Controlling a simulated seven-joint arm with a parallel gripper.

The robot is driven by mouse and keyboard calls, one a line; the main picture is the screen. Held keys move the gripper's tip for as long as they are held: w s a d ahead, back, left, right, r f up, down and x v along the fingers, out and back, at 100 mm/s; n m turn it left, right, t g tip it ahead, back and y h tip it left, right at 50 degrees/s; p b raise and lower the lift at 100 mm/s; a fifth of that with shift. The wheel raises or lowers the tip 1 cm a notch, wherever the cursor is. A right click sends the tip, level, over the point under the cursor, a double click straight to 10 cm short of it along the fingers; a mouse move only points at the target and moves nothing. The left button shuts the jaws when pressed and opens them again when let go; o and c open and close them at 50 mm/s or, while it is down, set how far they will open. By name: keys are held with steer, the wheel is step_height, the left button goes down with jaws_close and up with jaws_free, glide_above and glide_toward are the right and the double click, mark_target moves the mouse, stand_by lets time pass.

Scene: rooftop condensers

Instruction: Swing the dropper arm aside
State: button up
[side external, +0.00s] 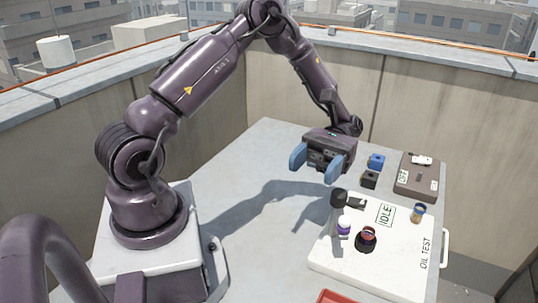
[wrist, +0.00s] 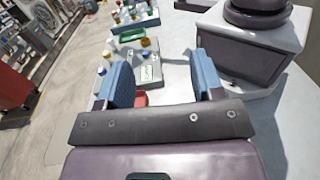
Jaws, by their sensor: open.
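The dropper arm (side external: 339,198) appears to be the short black piece at the upper left of the white oil test board (side external: 326,262), with a stub pointing right. A small white and purple bottle (side external: 344,226) stands just below it in the picture. A dark round cup (side external: 366,239) with a red inside sits beside the bottle. The board carries a sign reading IDLE (side external: 385,215). My gripper (side external: 316,166) is open and empty, above and behind the dropper arm, apart from it. The wrist view shows the blue fingers (wrist: 163,80) spread wide; I cannot pick out the dropper arm there.
A blue and gold jar (side external: 418,213) stands on the board's right. Behind are a blue block (side external: 376,161), a black block (side external: 370,179) and a brown case (side external: 403,184). A red tray (side external: 338,297) lies in front. The grey table left of the board is clear; walls enclose it.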

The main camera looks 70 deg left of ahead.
steer(key=s+r, duration=0.3)
steer(key=s, duration=0.5)
steer(key=shift+s+a+r, duration=0.15)
steer(key=shift+s+r, duration=0.1)
